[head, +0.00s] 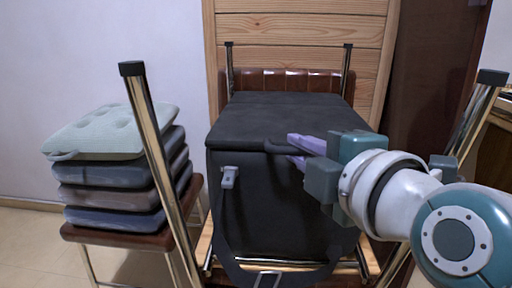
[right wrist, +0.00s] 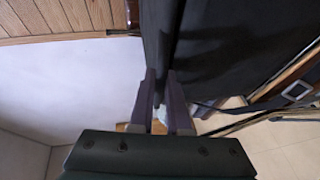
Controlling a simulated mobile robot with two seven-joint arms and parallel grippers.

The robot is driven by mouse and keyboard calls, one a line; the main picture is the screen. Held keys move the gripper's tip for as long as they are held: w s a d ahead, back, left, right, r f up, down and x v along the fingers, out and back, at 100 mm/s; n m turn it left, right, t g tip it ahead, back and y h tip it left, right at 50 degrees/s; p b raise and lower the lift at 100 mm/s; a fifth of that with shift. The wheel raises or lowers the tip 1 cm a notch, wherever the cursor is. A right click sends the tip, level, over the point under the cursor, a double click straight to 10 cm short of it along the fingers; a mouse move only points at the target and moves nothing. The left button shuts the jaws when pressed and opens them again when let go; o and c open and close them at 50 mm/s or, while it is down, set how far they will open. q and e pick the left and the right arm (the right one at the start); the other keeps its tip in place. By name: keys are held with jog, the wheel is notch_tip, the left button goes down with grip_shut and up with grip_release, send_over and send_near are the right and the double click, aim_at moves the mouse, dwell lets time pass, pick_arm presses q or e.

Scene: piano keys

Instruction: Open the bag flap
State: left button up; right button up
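The black bag (head: 275,215) stands on a wooden-slat chair, its flat dark top (head: 290,108) facing up. A grey buckle (head: 229,177) is on its front left and a strap loop hangs low in front. My right gripper (head: 292,149) reaches in from the right to the top front edge. Its purple fingers lie close together above and below a dark piece of the flap (head: 280,146), which they appear to grip. In the right wrist view the fingers (right wrist: 161,76) straddle dark fabric (right wrist: 158,35); the exact contact is hard to see. My left gripper is not in view.
A brown chair (head: 195,190) at left holds a stack of cushions (head: 115,175), pale green on top. Upturned metal chair legs (head: 155,145) rise left and right of the bag. A wooden panel (head: 300,40) stands behind. Bare floor shows at lower left.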

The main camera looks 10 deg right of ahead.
grip_shut()
dwell(0.7)
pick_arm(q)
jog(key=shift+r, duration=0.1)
